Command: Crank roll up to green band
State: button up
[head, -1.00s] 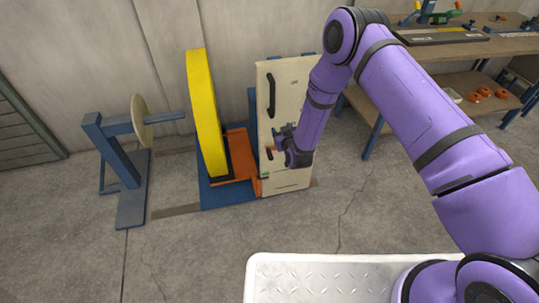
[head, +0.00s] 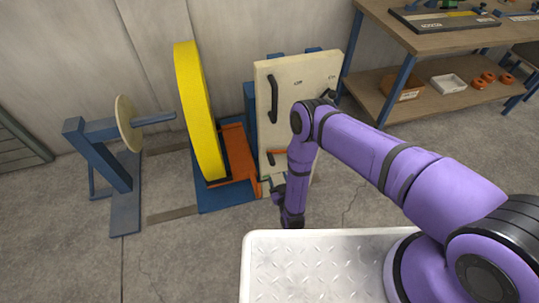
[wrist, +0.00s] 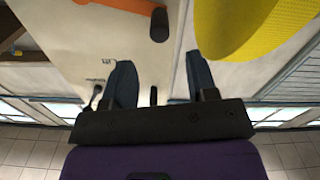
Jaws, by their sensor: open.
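A large yellow roll (head: 198,112) stands upright on a blue and orange stand left of a cream panel (head: 296,80). An orange crank arm (head: 280,152) with a dark knob is on the panel's lower front. In the wrist view the orange crank arm (wrist: 112,4) and its black knob (wrist: 158,25) show at the top, with the yellow roll (wrist: 245,25) at top right. My gripper (wrist: 160,75) is open and empty, apart from the knob. In the head view my gripper (head: 279,194) hangs low in front of the panel. I cannot make out a green band clearly.
A blue stand with a pale disc (head: 128,124) and a bar is at the left. A wooden workbench (head: 440,35) with a lower shelf (head: 425,97) of small parts stands at the right. The panel has a black vertical handle (head: 273,99). Concrete floor is clear at front left.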

aim_at(273, 165)
jog(key=x, duration=1)
jog(key=shift+w, duration=0.15)
grip_shut()
